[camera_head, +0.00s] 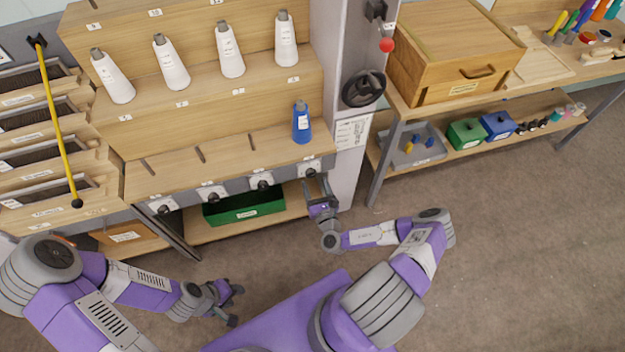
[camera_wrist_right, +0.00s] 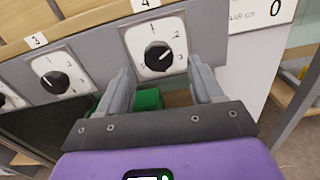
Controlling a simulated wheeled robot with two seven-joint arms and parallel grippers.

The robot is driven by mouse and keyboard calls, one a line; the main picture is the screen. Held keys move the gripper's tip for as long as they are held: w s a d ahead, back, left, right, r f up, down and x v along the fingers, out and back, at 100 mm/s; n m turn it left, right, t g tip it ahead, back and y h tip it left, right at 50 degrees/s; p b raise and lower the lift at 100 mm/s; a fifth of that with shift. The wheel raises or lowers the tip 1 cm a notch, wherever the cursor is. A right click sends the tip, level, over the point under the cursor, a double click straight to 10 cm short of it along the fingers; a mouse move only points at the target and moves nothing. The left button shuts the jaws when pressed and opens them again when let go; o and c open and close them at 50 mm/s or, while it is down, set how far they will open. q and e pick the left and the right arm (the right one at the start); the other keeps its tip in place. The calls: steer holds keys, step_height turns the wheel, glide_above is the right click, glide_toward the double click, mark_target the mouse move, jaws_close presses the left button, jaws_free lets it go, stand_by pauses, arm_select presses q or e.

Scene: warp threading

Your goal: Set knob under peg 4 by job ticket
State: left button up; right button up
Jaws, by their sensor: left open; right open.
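The knob under peg 4 (camera_head: 310,171) is black on a white dial plate at the right end of the shelf front. In the right wrist view the knob (camera_wrist_right: 158,55) has marks 1, 2 and 3 around it; its white pointer leans up-right, roughly toward the 2. My right gripper (camera_head: 319,187) is open just in front of this dial, its fingers on either side below the knob and not closed on it. My left gripper (camera_head: 236,304) is open and empty, low over the floor. The job ticket (camera_head: 353,132) is on the grey column; its text is too small to read.
More knobs (camera_head: 262,181) sit to the left. A blue cone (camera_head: 302,124) stands above the peg 4 dial, with white cones (camera_head: 231,50) on the tier behind. A green bin (camera_head: 245,206) is below. A handwheel (camera_head: 364,88) juts from the column.

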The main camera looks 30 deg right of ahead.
mark_target(312, 176)
steer(key=shift+b+x, duration=0.4)
steer(key=shift+x, duration=1.35)
steer(key=shift+a, duration=0.1)
steer(key=shift+c, duration=0.2)
steer(key=c, duration=1)
